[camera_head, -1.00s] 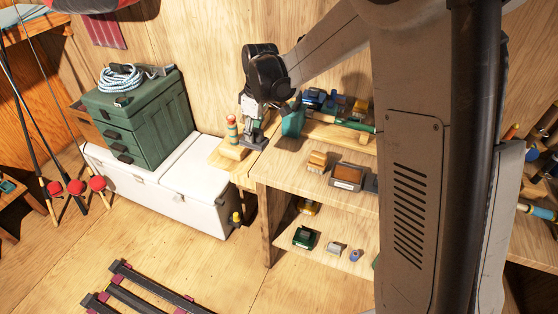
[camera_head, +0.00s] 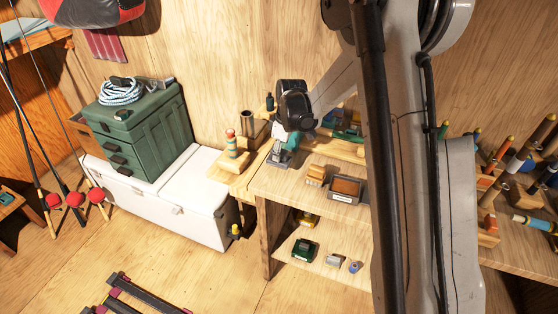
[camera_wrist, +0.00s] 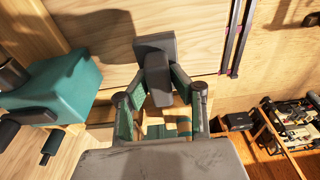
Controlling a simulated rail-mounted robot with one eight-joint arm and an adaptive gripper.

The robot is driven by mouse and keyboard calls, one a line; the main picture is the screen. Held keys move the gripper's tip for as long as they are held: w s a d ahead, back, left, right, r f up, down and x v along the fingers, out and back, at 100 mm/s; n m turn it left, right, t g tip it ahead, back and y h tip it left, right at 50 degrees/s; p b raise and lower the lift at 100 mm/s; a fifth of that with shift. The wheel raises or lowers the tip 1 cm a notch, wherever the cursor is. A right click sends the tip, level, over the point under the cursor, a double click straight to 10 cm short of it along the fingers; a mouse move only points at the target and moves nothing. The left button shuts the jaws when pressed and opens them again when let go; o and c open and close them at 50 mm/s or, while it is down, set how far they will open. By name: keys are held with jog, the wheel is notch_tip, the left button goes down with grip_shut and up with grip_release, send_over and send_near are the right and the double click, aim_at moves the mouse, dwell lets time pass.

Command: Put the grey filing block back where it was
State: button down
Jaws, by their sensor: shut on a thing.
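My gripper (camera_head: 279,150) hangs low at the left end of the wooden bench top (camera_head: 262,182). It is shut on the grey filing block (camera_head: 278,161), which shows only as a small grey shape beneath it. In the wrist view, the grey block (camera_wrist: 158,85) sits between the two fingers of my gripper (camera_wrist: 160,100). Whether the block touches the bench top is too small to tell. A teal box (camera_wrist: 62,90) stands left of the gripper in the wrist view; in the head view the gripper partly hides teal things.
A striped float on a wooden stand (camera_head: 231,155) and a dark metal cup (camera_head: 248,130) stand left of the gripper. An orange-brown block (camera_head: 315,175) and a brown-topped box (camera_head: 346,188) lie to its right. A white chest (camera_head: 165,205) adjoins the bench.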

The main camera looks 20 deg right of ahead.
jog(key=shift+f, duration=2)
jog(key=shift+f, duration=0.15)
jog(key=c, duration=1.5)
grip_release()
